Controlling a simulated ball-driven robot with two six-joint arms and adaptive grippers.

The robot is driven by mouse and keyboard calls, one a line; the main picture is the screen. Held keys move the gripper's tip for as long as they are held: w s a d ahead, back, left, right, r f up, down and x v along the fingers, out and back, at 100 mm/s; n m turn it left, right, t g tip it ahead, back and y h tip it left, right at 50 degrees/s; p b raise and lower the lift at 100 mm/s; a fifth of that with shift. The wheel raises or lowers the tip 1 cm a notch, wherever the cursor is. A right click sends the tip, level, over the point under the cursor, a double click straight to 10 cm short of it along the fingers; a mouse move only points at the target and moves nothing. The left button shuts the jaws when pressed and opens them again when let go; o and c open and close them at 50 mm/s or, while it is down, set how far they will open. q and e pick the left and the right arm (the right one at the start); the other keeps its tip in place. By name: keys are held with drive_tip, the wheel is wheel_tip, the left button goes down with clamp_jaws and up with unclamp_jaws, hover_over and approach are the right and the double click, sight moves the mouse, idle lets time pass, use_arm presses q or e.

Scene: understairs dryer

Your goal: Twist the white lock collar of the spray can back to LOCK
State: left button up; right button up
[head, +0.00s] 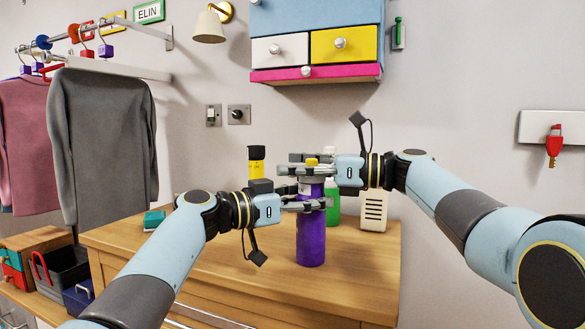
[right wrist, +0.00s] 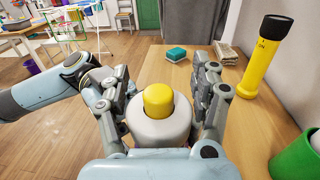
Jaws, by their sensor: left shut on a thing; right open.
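The purple spray can (head: 311,238) stands upright on the wooden top. My left gripper (head: 312,203) is shut around the upper part of the purple body. My right gripper (head: 306,168) is above it, open, with its fingers on either side of the white collar. In the right wrist view the fingers flank the collar, and I cannot tell whether they touch it. The LOCK marking is not readable.
A yellow torch (head: 256,165) stands behind the can. A green bottle (head: 332,200) and a white slotted box (head: 373,211) stand close on the right. A teal sponge (head: 154,219) lies at the left end of the wooden top (head: 335,285). The front stretch is clear.

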drive_tip(key=shift+a, duration=0.25)
drive_tip(key=shift+w, duration=0.1)
clamp_jaws()
drive_tip(key=shift+d, duration=0.1)
idle(0.5)
